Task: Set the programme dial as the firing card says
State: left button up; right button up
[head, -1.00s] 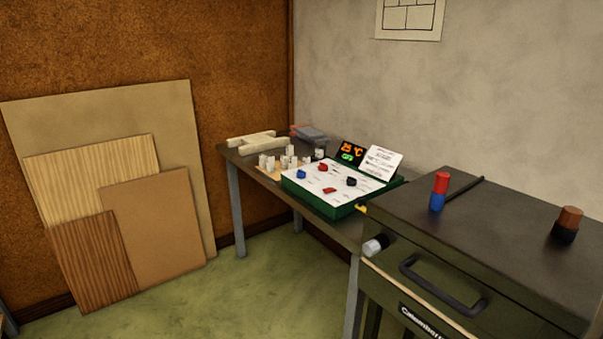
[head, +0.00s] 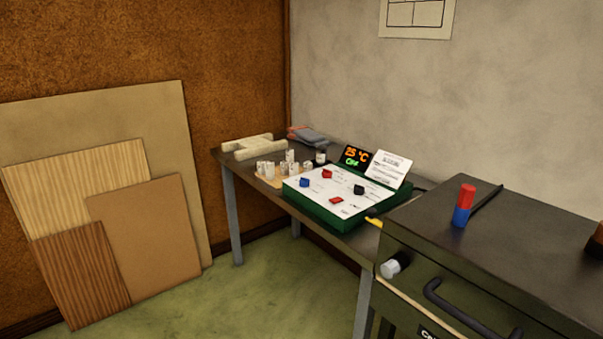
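A green control box (head: 322,214) with a white sloping top stands on the dark table in the head view. On its top are a blue knob (head: 305,182), a red knob (head: 327,174), a dark knob (head: 359,189) and a flat red switch (head: 336,200). Which of them is the programme dial I cannot tell; the lettering is too small. A display (head: 355,155) behind the box reads 25 °C in orange with green text below. A white printed card (head: 390,168) leans beside the display; its text is unreadable. Neither of my grippers is in view.
An olive kiln-like cabinet (head: 470,260) with a dark top and handle stands at the right, bearing a red and blue cylinder (head: 464,205). Small pale blocks (head: 272,168) sit left of the box. Boards lean on the left wall. The green floor before the table is clear.

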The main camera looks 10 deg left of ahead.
aim_at(303, 182)
jog(key=i+j, duration=0.35)
jog(key=i+j+z, duration=0.1)
jog(key=i+j, duration=0.2)
jog(key=j, duration=0.15)
jog(key=i+j, duration=0.35)
jog(key=i+j+z, duration=0.15)
jog(key=i+j, duration=0.15)
jog(key=j, duration=0.15)
jog(key=i+j, duration=0.3)
jog(key=j, duration=0.15)
jog(key=i+j+z, duration=0.1)
jog(key=i+j, duration=0.2)
jog(key=j, duration=0.15)
